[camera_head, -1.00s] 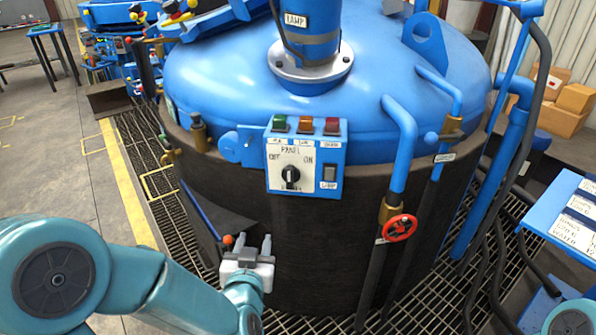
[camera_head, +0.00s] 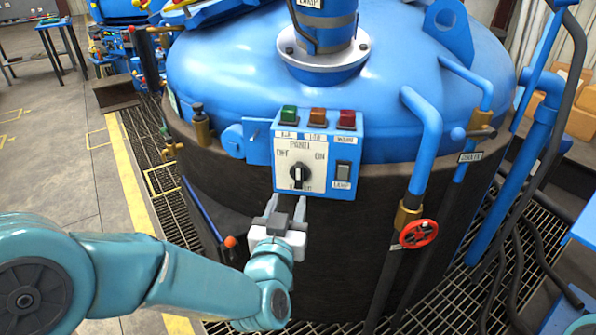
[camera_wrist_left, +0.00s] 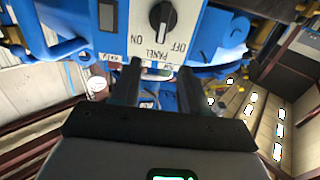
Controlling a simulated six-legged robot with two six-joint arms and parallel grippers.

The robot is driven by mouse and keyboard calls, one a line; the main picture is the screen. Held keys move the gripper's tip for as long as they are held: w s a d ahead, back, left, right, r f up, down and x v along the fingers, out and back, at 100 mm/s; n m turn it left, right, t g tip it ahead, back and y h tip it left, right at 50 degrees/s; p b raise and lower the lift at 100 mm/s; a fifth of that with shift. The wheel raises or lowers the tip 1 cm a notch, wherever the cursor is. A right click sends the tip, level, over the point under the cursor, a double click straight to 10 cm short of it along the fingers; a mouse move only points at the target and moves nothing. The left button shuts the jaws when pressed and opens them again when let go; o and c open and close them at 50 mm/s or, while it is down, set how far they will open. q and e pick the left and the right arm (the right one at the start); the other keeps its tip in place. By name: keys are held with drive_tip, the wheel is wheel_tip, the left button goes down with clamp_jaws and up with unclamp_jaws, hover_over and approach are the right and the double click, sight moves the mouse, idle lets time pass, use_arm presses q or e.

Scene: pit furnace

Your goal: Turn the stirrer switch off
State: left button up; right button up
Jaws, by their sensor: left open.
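A blue control box (camera_head: 352,155) on the tank's side has a white plate marked PANEL, OFF and ON. A black rotary knob (camera_head: 298,175) sits low on this plate, its bar looking roughly upright. In the left wrist view the knob (camera_wrist_left: 162,17) shows at the top edge, with the lettering upside down. The small label under it is not readable. My left gripper (camera_head: 286,204) is open and empty, just below the box and apart from the knob. Its two fingers (camera_wrist_left: 158,88) point toward the panel in the wrist view. My right gripper is out of view.
Green, orange and red lights (camera_head: 318,116) top the box. A lamp switch (camera_head: 343,171) sits right of the knob. A red valve wheel (camera_head: 418,234) and blue pipes (camera_head: 424,140) stand to the right. An orange-tipped lever (camera_head: 230,241) is left of my gripper.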

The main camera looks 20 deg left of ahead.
sight(298, 170)
use_arm(q)
drive_tip(key=w, duration=0.4)
drive_tip(key=w+a, duration=0.1)
drive_tip(key=w, duration=0.6)
drive_tip(key=shift+w+a, duration=0.3)
drive_tip(key=shift+w, duration=0.05)
clamp_jaws()
